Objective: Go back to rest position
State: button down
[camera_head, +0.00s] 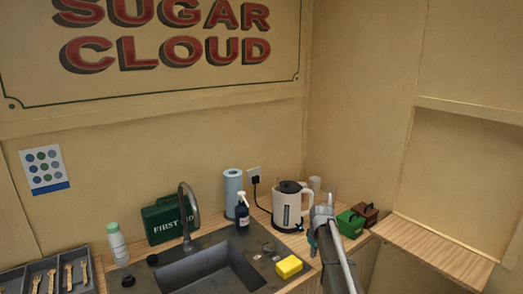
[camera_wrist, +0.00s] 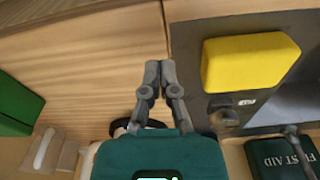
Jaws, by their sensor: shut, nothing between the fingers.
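My gripper (camera_wrist: 160,68) shows in the wrist view with its two grey fingertips together and nothing between them. It is over the wooden counter (camera_wrist: 90,60), left of the yellow sponge (camera_wrist: 250,60) and apart from it. In the head view my arm reaches up from the bottom right, in front of the counter to the right of the sink (camera_head: 205,270). There the fingers are mostly hidden by the arm, with only a bit of teal showing.
A kettle (camera_head: 289,207) stands close behind my arm. A green box (camera_head: 350,223) and a brown box (camera_head: 367,213) are just right of it. The sponge (camera_head: 289,267) is to its left. Soap bottle (camera_head: 242,212), tap (camera_head: 187,215) and first aid case (camera_head: 165,219) stand farther left. The right shelf (camera_head: 440,250) is bare.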

jog(key=shift+s+a+r, duration=0.15)
jog(key=shift+s, duration=0.95)
jog(key=s+a+m+g, duration=0.1)
jog(key=s+m, duration=0.5)
jog(key=s, duration=1.9)
jog(key=shift+a+h, duration=0.3)
jog(key=shift+a, duration=0.35)
